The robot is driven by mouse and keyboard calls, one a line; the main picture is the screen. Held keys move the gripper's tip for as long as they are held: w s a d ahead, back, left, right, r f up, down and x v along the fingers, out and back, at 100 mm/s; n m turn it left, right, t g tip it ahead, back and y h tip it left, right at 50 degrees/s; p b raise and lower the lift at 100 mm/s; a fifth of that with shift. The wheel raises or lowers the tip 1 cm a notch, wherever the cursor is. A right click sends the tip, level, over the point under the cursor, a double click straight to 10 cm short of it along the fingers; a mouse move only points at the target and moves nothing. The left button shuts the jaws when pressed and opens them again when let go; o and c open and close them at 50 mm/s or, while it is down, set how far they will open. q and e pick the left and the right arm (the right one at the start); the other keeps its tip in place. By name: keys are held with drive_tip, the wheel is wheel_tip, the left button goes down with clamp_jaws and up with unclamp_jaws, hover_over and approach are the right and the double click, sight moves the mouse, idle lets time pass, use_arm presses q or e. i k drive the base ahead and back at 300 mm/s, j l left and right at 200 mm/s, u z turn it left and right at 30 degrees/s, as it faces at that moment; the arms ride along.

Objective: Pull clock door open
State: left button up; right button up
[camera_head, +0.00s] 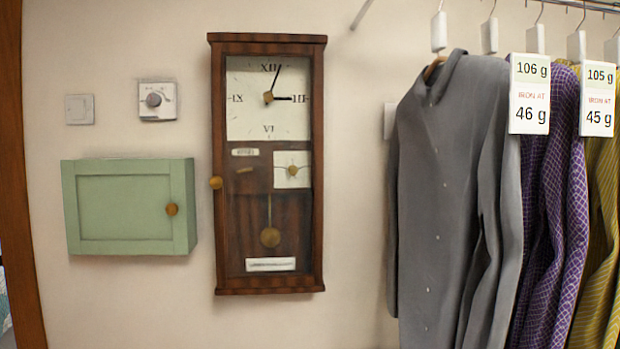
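A tall dark-wood wall clock (318,170) hangs upright in the middle of the camera_head view. Its glazed door (218,120) looks shut in its frame. A round brass knob (215,182) sits on the door's left edge, about halfway down. Through the glass show a white dial (268,98), a small square dial (292,170), a brass pendulum (270,237) and a white label (270,264) at the bottom. Neither of my grippers is in this view.
A green wall cabinet (125,207) with a brass knob (172,209) hangs left of the clock. Above it are a thermostat dial (155,100) and a switch (79,110). Shirts (450,200) hang from a rail at right. Bare wall separates them from the clock.

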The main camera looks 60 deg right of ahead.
sight(219, 49)
drive_tip(key=z, duration=1.4)
